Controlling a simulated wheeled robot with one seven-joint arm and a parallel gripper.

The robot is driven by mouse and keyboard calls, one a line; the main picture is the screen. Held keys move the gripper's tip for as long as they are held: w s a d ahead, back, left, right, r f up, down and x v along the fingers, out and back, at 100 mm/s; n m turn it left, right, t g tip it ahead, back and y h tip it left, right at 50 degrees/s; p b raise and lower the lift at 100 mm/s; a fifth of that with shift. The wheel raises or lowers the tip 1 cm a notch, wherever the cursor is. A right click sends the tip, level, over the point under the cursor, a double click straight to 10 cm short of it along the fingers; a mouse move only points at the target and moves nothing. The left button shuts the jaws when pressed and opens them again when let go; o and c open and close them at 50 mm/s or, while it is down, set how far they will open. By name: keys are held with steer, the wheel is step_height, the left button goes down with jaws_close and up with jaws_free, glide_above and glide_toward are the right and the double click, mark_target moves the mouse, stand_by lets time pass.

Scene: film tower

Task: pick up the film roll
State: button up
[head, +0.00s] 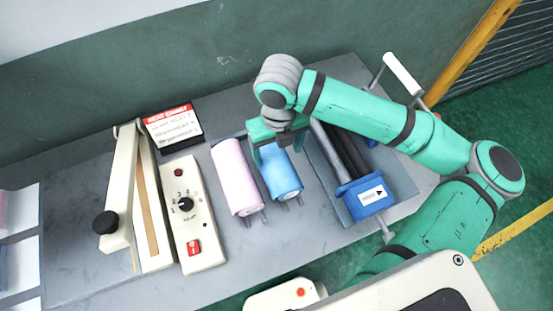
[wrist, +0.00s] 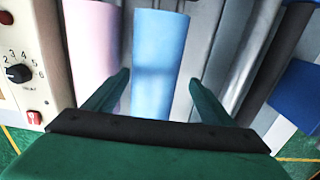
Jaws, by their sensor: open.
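Two film rolls lie side by side on the grey table, a pink roll (head: 237,178) on the left and a blue roll (head: 283,178) on the right. In the wrist view the pink roll (wrist: 95,50) and the blue roll (wrist: 158,60) both show. My gripper (head: 268,160) is over the blue roll, pointing down. In the wrist view my gripper (wrist: 158,80) is open, its fingers on either side of the blue roll, the left one overlapping the pink roll's edge. Whether the fingers touch either roll cannot be told.
A sealer (head: 152,210) with a long arm and a dial control box (head: 188,215) stand left of the rolls. A red-and-black sign (head: 173,126) stands behind. A blue-ended roller unit (head: 366,196) is close on the right. The green wall is behind the table.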

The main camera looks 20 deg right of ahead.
mark_target(277, 158)
step_height(277, 158, down, 5)
steer(key=shift+a+f, duration=0.1)
steer(key=shift+a, duration=0.05)
steer(key=shift+f, duration=0.35)
steer(key=shift+s, duration=0.1)
steer(key=c, duration=1.6)
steer(key=shift+r, duration=0.1)
steer(key=shift+c, duration=0.2)
